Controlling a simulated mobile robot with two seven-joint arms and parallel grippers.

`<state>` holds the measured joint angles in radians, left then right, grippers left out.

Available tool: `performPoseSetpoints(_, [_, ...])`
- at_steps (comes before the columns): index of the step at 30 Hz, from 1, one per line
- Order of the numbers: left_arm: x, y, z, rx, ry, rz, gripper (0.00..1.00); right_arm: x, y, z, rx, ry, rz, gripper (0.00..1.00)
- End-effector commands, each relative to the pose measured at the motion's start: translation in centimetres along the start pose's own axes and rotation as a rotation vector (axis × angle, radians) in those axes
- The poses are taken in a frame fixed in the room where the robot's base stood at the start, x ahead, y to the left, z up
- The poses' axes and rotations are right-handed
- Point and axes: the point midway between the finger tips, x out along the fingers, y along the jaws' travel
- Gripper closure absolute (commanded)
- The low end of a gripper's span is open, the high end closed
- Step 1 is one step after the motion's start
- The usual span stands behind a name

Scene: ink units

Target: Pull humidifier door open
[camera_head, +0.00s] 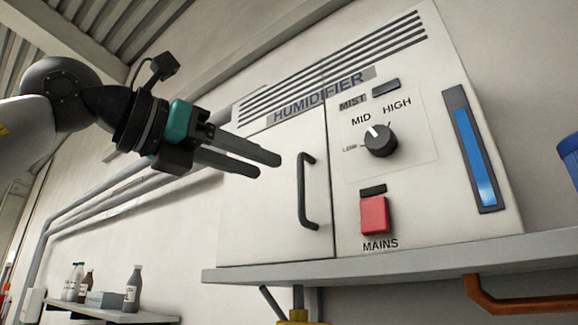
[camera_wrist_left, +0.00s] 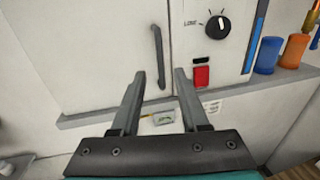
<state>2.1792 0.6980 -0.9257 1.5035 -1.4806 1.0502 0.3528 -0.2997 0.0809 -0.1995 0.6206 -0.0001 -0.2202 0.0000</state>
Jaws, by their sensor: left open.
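The humidifier is a white box on a grey shelf. Its door (camera_head: 283,205) is the left front panel and looks closed. A dark bar handle (camera_head: 307,191) stands upright near the door's right edge. My left gripper (camera_head: 262,165) is open and empty, a little to the left of the handle in the head view and apart from it. In the left wrist view the handle (camera_wrist_left: 158,56) shows ahead, beyond the fingertips (camera_wrist_left: 159,74) and towards the left finger. My right gripper is not in view.
Right of the door are a mist dial (camera_head: 381,141), a red mains switch (camera_head: 374,215) and a blue level gauge (camera_head: 474,155). The grey shelf (camera_head: 400,262) runs below. Blue and orange containers (camera_wrist_left: 268,55) (camera_wrist_left: 294,50) stand at its right. Bottles (camera_head: 133,289) stand on a lower left shelf.

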Motion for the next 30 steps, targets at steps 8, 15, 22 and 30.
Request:
performPoseSetpoints(8, [5.1,0.0,0.2,-0.001,0.001,-0.001,0.55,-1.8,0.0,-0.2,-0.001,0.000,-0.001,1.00])
performPoseSetpoints(15, [6.6,0.0,0.1,-0.001,-0.001,0.000,0.55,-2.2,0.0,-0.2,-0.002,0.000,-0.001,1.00])
performPoseSetpoints(22, [6.7,0.0,0.0,-0.001,-0.001,0.000,0.55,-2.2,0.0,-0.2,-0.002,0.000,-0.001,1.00])
performPoseSetpoints(30, [6.6,0.0,0.0,-0.001,-0.001,0.000,0.83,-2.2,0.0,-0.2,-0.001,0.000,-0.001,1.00])
